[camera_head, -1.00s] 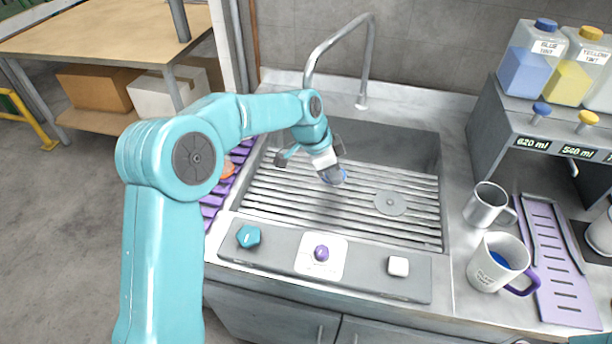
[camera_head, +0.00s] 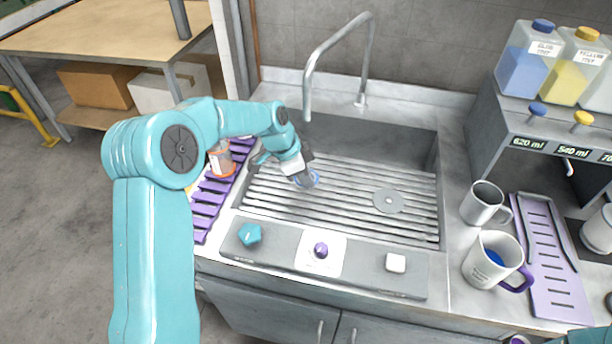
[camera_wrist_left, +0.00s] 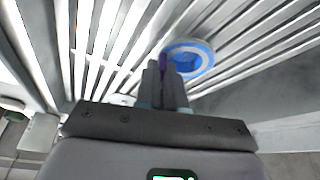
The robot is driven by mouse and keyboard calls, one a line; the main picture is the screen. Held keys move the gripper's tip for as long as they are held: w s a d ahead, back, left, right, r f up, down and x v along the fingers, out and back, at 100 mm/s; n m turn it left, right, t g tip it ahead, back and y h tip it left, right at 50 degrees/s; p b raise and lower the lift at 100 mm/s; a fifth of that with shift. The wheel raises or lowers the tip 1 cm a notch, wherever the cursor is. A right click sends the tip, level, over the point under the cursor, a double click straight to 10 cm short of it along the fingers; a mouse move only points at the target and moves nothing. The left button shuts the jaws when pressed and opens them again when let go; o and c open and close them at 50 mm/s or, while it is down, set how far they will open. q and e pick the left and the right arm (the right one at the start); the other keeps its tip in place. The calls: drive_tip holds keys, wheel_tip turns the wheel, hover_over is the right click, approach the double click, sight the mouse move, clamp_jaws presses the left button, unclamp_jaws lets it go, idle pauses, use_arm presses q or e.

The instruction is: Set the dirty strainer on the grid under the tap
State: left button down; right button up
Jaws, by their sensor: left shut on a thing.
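The strainer (camera_head: 313,179) is a small round piece with a white rim and blue inside, partly hidden by my left gripper (camera_head: 304,173) in the head view. In the left wrist view the strainer (camera_wrist_left: 192,62) shows at the tips of my left gripper (camera_wrist_left: 165,75), which is shut with a bit of purple between its fingers. The grid (camera_head: 350,208) of metal slats spans the sink below the strainer; I cannot tell whether they touch. The tap (camera_head: 338,38) arches over the back of the sink. My right gripper is not in view.
A purple rack (camera_head: 208,195) with an orange-rimmed jar (camera_head: 221,160) stands left of the sink. A round disc (camera_head: 388,200) lies on the right of the grid. A control panel (camera_head: 270,252) runs along the front. Two mugs (camera_head: 482,203) (camera_head: 495,261) stand on the right.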

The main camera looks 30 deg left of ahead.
use_arm(q)
drive_tip(key=c, duration=1.2)
unclamp_jaws()
drive_tip(key=shift+w+f, duration=0.1)
drive_tip(key=shift+f, duration=0.15)
drive_tip(key=shift+c, duration=0.2)
drive_tip(key=shift+r, duration=0.1)
drive_tip(key=shift+r, duration=0.25)
drive_tip(key=shift+a+r, duration=0.15)
drive_tip(key=shift+r, duration=0.1)
drive_tip(key=v, duration=1.1)
drive_tip(key=shift+s+r, duration=0.15)
drive_tip(key=shift+s, duration=0.1)
